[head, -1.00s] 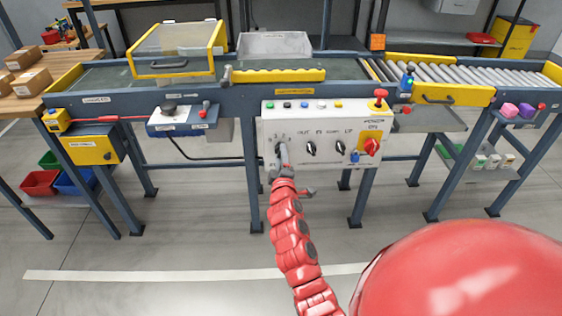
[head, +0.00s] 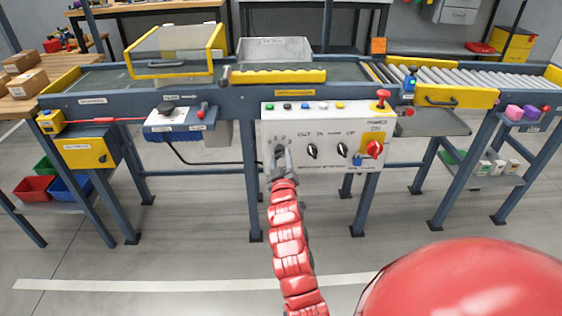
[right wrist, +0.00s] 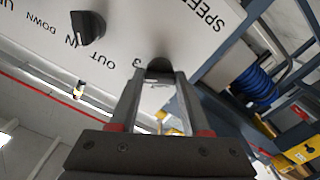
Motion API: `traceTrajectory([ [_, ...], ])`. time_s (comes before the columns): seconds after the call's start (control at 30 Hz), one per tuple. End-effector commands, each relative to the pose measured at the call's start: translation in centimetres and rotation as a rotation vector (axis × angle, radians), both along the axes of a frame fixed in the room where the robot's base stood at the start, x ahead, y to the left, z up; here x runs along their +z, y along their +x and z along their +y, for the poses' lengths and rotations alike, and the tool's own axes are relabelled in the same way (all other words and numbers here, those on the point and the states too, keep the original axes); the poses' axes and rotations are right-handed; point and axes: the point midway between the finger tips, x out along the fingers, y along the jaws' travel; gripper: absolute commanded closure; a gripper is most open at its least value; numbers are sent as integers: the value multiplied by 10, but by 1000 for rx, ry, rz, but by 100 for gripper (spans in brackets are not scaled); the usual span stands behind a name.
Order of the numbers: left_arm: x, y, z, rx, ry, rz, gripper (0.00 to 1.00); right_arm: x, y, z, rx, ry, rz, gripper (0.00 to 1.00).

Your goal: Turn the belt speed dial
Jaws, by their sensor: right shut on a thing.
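The white control panel (head: 325,166) hangs on the front of the conveyor frame. The belt speed dial (right wrist: 159,66) is a dark knob beside the SPEED lettering in the right wrist view, upside down there. My left gripper is not in view.
Two black knobs (head: 312,150) and (head: 342,150) and a red power switch (head: 375,148) sit right of the dial. A red mushroom button (head: 381,95) stands on top of the panel. Small coloured buttons line its upper edge. The conveyor belt (head: 110,77) runs behind.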

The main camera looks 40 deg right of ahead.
Motion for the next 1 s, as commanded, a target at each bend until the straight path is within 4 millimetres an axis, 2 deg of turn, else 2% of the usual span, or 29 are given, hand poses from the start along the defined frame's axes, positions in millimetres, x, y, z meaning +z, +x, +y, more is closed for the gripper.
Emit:
traceTrajectory([
  [0.53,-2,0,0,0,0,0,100,-2,0,0,0,25,-10,100],
  [0.57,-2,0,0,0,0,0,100,-2,0,0,0,25,-10,51],
  [0.7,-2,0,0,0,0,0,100,-2,0,0,-1,25,-11,26],
  [0.73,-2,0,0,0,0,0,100,-1,0,0,-1,25,-11,22],
  [1.0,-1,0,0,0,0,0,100,-1,0,0,0,23,-12,22],
])
